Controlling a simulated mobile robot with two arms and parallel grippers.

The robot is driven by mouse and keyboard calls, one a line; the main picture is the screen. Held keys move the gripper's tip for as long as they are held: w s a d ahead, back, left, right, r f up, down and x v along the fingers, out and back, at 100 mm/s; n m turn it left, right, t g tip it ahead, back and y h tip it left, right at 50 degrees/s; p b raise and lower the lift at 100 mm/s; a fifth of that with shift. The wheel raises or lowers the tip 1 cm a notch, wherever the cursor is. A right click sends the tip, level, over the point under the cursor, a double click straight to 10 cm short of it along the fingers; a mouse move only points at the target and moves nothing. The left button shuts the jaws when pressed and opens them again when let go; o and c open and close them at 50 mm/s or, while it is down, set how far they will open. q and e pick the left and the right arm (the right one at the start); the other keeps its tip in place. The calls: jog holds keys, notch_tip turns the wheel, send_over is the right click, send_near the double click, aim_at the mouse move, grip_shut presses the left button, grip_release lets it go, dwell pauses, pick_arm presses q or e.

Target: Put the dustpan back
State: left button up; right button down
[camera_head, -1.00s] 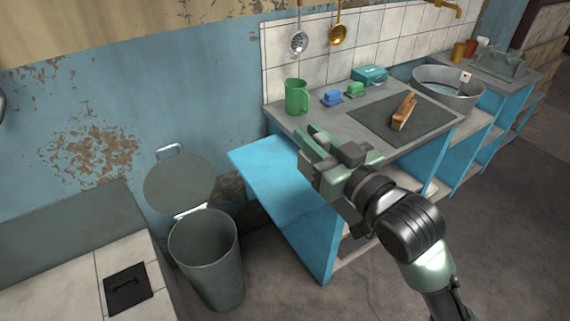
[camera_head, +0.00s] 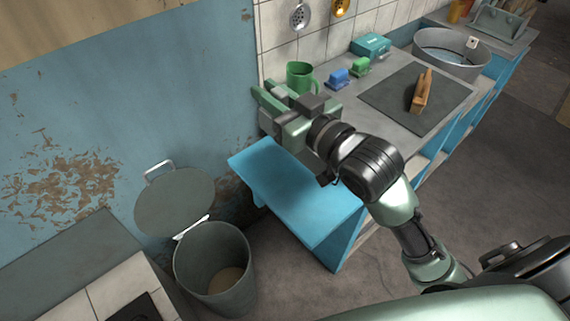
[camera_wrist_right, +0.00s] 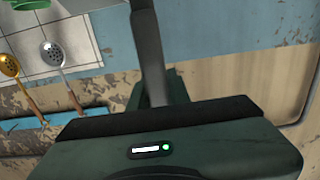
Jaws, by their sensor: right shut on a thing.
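My right gripper (camera_head: 266,104) is in the air above the blue panel (camera_head: 300,200), beside the green mug (camera_head: 300,76) on the counter, in the head view. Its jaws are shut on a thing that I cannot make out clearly. In the right wrist view, a dark bar (camera_wrist_right: 148,50) rises from the dark gripper body; I cannot tell whether it is a finger or part of the held thing. I cannot identify a dustpan in either view. My left gripper is not in view.
An open grey bin (camera_head: 213,255) with brown matter at its bottom stands at the lower left, lid (camera_head: 175,203) raised behind it. A wooden brush (camera_head: 421,92) lies on a dark mat (camera_head: 385,100). A metal basin (camera_head: 450,60) is farther right.

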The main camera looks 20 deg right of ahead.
aim_at(311, 159)
notch_tip(311, 159, down, 18)
jog(key=b, duration=0.2)
jog(key=shift+s, duration=0.15)
jog(key=shift+f, duration=0.15)
jog(key=c, duration=1.3)
grip_release()
jog(key=shift+f, duration=0.1)
jog(key=v, duration=0.4)
jog(key=b+v, duration=0.1)
jog(key=v, duration=0.7)
jog(key=shift+r+b, duration=0.25)
jog(key=shift+b, duration=0.05)
